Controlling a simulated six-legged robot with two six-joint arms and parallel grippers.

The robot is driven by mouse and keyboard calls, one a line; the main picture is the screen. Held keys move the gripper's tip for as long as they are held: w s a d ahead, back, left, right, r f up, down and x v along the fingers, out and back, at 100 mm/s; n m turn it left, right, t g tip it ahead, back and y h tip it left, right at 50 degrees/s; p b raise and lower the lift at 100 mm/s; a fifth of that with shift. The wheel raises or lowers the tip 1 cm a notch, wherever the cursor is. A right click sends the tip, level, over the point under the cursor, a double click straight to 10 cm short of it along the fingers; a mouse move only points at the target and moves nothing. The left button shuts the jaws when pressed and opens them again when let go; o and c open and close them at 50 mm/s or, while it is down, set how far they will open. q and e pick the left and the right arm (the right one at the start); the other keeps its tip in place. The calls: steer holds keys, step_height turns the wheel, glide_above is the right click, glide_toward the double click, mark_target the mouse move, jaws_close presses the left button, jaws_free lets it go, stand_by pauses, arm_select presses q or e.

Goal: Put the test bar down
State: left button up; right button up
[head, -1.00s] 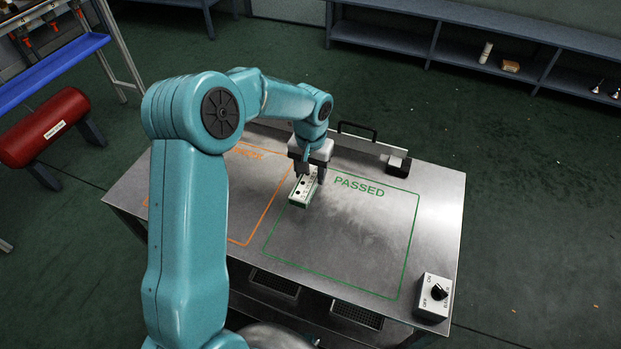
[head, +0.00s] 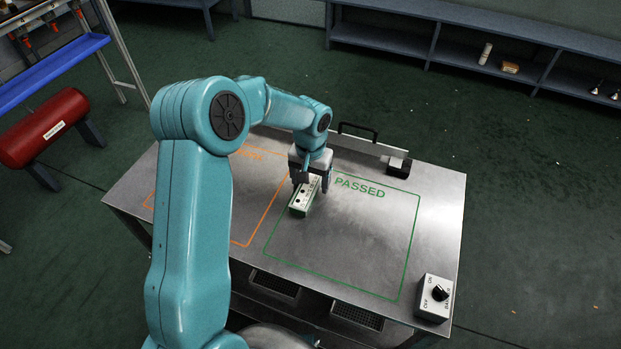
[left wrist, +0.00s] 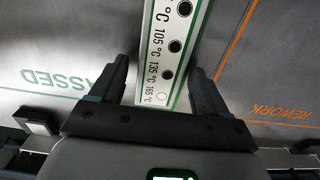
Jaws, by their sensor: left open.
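The test bar (head: 303,198) is a slim block with a white face, green edges and a row of dark dots. It lies on the bench inside the left part of the green PASSED outline (head: 410,235), close to its left line. In the left wrist view the bar (left wrist: 170,60) shows temperature marks such as 105, 135 and 165 °C. My left gripper (head: 308,181) is at the bar's far end. Its fingers (left wrist: 158,68) are open, one on each side of the bar, with a visible gap on the left. My right gripper is not in view.
The orange REWORK outline (head: 246,244) lies left of the green one. A bar with a black handle (head: 358,130) runs along the bench's back edge. A switch box (head: 434,298) stands at the front right corner. The right part of the PASSED area is clear.

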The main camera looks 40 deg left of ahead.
mark_target(311, 182)
arm_select(q)
step_height(311, 182, up, 12)
stand_by(0.4)
steer(key=shift+s, duration=0.1)
stand_by(0.4)
